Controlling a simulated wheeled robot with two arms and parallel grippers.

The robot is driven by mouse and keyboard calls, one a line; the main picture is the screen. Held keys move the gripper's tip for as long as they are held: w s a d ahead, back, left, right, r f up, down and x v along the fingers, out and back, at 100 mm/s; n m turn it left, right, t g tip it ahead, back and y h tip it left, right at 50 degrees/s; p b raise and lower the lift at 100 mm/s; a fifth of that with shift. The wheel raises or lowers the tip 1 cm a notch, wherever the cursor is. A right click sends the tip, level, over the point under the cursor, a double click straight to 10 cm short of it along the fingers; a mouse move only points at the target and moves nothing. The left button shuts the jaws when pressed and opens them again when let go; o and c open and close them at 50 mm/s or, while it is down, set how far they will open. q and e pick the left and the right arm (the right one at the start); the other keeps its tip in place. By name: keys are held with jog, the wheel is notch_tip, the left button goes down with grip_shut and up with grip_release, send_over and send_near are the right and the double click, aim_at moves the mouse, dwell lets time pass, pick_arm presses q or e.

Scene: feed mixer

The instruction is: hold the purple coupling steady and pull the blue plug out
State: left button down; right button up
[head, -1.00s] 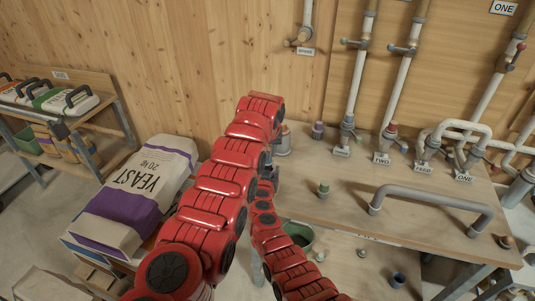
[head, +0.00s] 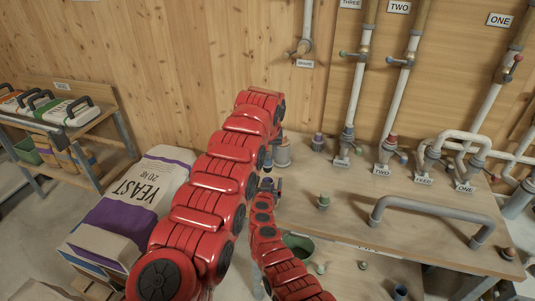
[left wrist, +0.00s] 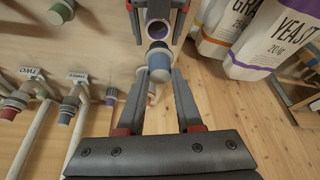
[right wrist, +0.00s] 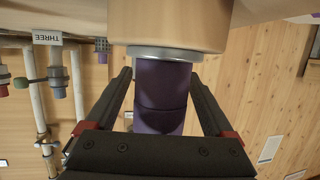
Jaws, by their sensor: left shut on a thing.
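In the left wrist view the blue plug (left wrist: 160,67) with its pale collar sits between the fingertips of my left gripper (left wrist: 160,82), which is shut on it. The purple coupling (left wrist: 158,30) shows its open mouth just beyond, and the plug's pale end looks apart from it. In the right wrist view the purple coupling (right wrist: 163,90) hangs from a metal ring under a tan body, between the close-set fingers of my right gripper (right wrist: 161,78). In the head view my right gripper (head: 268,185) is small and dark; my left gripper is hidden behind its arm.
A workbench (head: 340,225) with pipe fittings, a grey handle-shaped pipe (head: 430,200) and several loose caps lies to the right. A green bucket (head: 298,243) is below the bench edge.

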jog(key=shift+o, duration=0.5)
jog(key=shift+s, duration=0.1)
